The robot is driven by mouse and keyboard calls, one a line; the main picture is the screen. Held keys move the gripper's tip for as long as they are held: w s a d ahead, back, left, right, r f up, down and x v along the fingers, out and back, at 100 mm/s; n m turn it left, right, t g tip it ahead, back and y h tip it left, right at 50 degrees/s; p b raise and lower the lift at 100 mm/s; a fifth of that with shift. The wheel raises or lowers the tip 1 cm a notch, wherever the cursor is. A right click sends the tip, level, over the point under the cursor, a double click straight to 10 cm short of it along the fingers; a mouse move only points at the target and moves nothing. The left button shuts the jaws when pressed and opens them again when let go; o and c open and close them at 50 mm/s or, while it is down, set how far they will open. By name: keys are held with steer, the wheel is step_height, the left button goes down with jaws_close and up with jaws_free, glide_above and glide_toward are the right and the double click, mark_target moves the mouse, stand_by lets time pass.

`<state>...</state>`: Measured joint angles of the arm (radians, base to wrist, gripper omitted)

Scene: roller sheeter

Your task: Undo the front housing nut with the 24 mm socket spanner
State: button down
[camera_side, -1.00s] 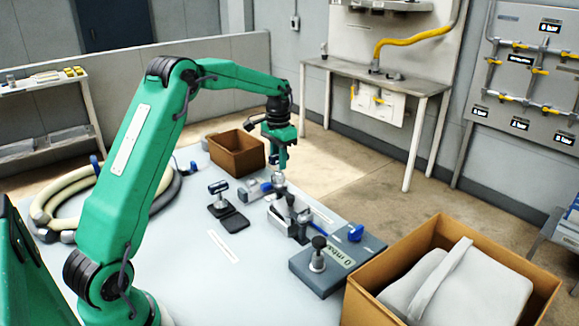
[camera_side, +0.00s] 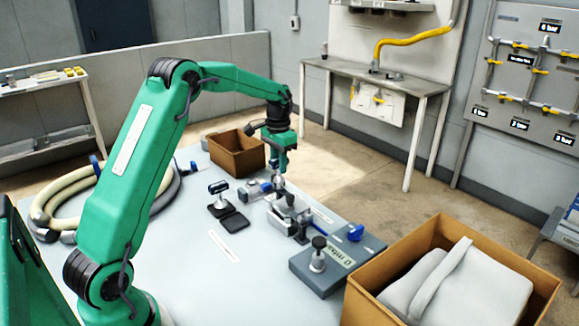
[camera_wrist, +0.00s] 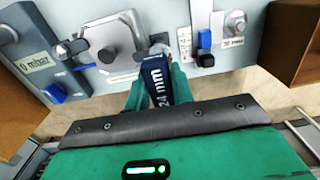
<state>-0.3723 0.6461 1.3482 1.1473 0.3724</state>
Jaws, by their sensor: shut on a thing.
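My gripper (camera_wrist: 158,88) is shut on a dark blue handle (camera_wrist: 156,76) with white lettering that includes "mm", the socket spanner. In the side view my gripper (camera_side: 281,164) points down over the metal housing block, and the spanner's grey metal end (camera_side: 279,183) shows just below the fingers. The housing (camera_side: 287,207) sits in a holder on the table. In the wrist view the housing (camera_wrist: 112,40) is a grey block with a round centre, just beyond the spanner. The front nut is hidden or too small to tell, so I cannot see whether the socket is on it.
A grey unit marked "0 mbar" (camera_side: 338,262) with a black knob and a blue part (camera_side: 355,232) stands at right. A large cardboard box (camera_side: 372,302) is at front right, a small brown box (camera_side: 238,158) behind. A blue-topped tool stand (camera_side: 219,198) is at left. The table's front left is clear.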

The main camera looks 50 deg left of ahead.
steer(key=shift+f, duration=0.3)
stand_by(0.6)
